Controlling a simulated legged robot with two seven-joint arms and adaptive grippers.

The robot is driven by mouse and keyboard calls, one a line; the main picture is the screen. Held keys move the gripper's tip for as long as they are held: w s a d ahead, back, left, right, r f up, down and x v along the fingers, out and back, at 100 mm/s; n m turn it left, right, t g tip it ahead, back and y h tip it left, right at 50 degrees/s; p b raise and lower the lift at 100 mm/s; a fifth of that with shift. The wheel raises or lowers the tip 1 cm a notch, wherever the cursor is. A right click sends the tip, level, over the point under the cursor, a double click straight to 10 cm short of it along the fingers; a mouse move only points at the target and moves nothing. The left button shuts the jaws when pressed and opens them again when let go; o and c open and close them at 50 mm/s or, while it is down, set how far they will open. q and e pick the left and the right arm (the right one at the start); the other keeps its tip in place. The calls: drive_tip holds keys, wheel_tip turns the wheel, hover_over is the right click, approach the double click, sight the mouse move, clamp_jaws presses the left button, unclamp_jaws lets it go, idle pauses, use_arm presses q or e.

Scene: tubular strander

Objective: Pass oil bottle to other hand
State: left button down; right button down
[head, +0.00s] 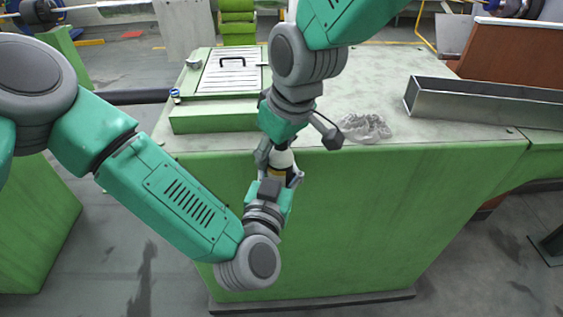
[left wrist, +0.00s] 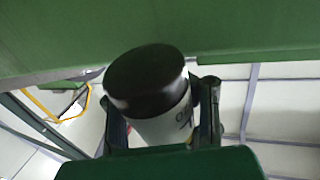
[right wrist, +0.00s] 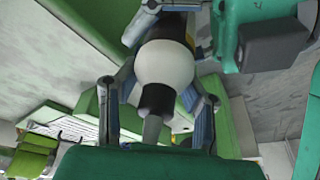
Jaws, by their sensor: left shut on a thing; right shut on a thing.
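The oil bottle (head: 283,158) is between my two grippers in front of the green cabinet, with a white shoulder and a yellowish band. My left gripper (head: 277,178) is shut on its lower part. The left wrist view shows the bottle's black end and white label (left wrist: 163,126) between those fingers (left wrist: 160,108). My right gripper (head: 279,155) comes from above and is shut around the top end. In the right wrist view the white shoulder (right wrist: 165,66) and dark neck lie between its fingers (right wrist: 158,98). The fingers hide much of the bottle in the head view.
The green cabinet (head: 350,220) stands close behind the grippers. On its top are a crumpled grey cloth-like thing (head: 365,127), a long metal trough (head: 485,103) at the right and a slatted panel with a handle (head: 231,77) at the left. Grey floor is open at the lower left.

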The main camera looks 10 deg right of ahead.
drive_tip(key=shift+w+r, duration=0.1)
drive_tip(key=shift+w, duration=0.1)
drive_tip(key=c, duration=1)
unclamp_jaws()
drive_tip(key=shift+s, duration=0.1)
